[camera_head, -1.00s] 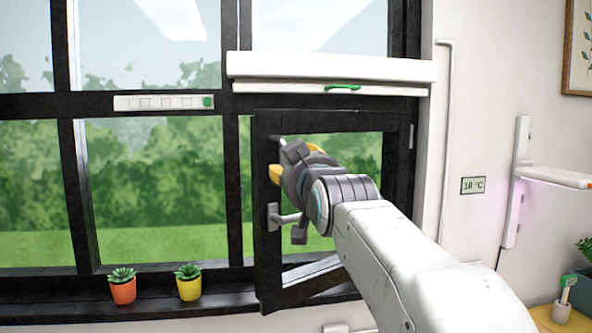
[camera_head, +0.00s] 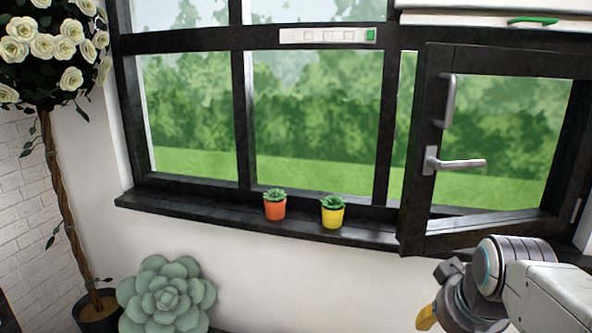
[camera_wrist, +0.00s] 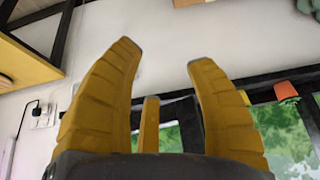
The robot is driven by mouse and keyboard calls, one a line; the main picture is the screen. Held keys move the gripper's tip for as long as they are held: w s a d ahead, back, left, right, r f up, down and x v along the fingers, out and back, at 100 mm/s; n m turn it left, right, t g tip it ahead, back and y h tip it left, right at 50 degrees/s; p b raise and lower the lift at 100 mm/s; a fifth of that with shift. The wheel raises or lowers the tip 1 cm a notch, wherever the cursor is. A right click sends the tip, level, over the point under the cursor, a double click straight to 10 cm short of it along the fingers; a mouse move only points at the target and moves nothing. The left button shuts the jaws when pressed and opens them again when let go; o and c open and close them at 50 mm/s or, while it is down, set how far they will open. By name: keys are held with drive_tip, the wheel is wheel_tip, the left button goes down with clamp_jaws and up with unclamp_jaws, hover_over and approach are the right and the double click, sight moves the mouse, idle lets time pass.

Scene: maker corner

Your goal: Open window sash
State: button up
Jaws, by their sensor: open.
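The black-framed window sash (camera_head: 422,150) is at the right of the head view. It stands ajar, its left edge swung out into the room and its right edge at the wall side. A grey lever handle (camera_head: 462,164) on its left stile points right, roughly level. A grey vertical pull bar (camera_head: 448,101) sits above the handle. My gripper (camera_head: 428,317) is at the lower right, below the sash and apart from it and the handle. In the wrist view my gripper (camera_wrist: 163,54) has its yellow fingers spread with nothing between them; the handle is not visible there.
An orange pot (camera_head: 274,208) and a yellow pot (camera_head: 333,215) with succulents stand on the black sill (camera_head: 180,208), left of the sash. A large succulent (camera_head: 165,295) and a white rose tree (camera_head: 62,190) stand at left. A white blind (camera_head: 490,18) hangs above the sash.

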drive_tip(key=s+a+f+g, duration=0.1)
drive_tip(key=s+a+f, duration=0.1)
drive_tip(key=s+f, duration=0.2)
drive_tip(key=s+a+f+n+g+y, duration=0.1)
drive_tip(key=s+a+f, duration=0.2)
drive_tip(key=s, duration=0.6)
drive_tip(key=shift+s+a+f+n+g, duration=0.2)
drive_tip(key=shift+f+n+g, duration=0.1)
drive_tip(key=shift+f, duration=0.4)
drive_tip(key=shift+o, duration=0.2)
drive_tip(key=shift+s+a+r+n+t, duration=0.15)
drive_tip(key=shift+a+r+n+t, duration=0.2)
drive_tip(key=shift+a+r, duration=0.35)
drive_tip(key=shift+a, duration=0.05)
drive_tip(key=shift+c, duration=0.2)
